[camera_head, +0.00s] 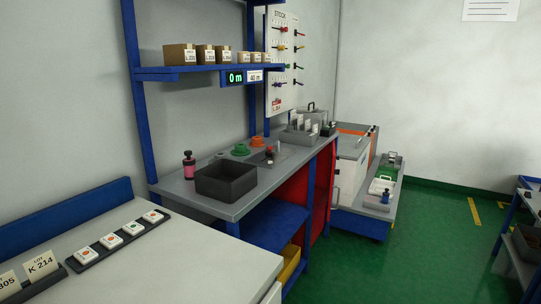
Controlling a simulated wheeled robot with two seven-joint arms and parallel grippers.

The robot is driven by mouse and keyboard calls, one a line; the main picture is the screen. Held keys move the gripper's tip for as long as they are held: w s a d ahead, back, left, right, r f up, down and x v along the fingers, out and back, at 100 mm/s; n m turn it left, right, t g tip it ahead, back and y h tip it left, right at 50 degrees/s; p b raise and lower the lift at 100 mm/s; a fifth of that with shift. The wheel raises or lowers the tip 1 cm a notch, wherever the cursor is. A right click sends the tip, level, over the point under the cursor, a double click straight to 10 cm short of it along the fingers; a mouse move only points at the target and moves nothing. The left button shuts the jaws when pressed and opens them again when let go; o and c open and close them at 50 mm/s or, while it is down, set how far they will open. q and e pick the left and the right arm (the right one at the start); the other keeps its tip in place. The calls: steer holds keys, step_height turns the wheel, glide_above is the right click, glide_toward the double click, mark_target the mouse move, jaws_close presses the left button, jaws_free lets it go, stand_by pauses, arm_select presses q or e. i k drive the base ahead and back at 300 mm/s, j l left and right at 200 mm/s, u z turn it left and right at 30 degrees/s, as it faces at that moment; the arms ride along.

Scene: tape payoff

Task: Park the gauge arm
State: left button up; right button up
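I cannot make out a gauge arm for certain. A small dark device with a red top (270,153) stands on the grey workbench (230,208), on a pale plate beside the green round part (240,149) and the orange round part (257,141). It is too small to tell its shape or its position. A display reading "0 m" (235,77) hangs under the blue shelf, with a "40 m" label (255,76) next to it. Neither of my grippers is in view.
A black open bin (226,188) and a pink bottle (189,170) stand on the workbench. A pale table (170,255) with a tray of white blocks is in front left. Boxes line the blue shelf (170,73). Green floor (430,235) is clear at right, beside a rack.

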mark_target(269, 148)
steer(key=i+l+u, duration=0.5)
steer(key=i+l, duration=0.2)
steer(key=i+l+u, duration=0.2)
steer(key=l, duration=0.25)
steer(key=i+l+u, duration=0.5)
steer(key=l, duration=0.5)
steer(key=i+l+u, duration=0.25)
steer(key=l, duration=0.3)
steer(key=i+l+u, duration=0.1)
steer(key=l+u, duration=0.15)
steer(key=l, duration=0.35)
steer(key=l+u, duration=0.25)
steer(key=l, duration=0.35)
steer(key=i, duration=0.05)
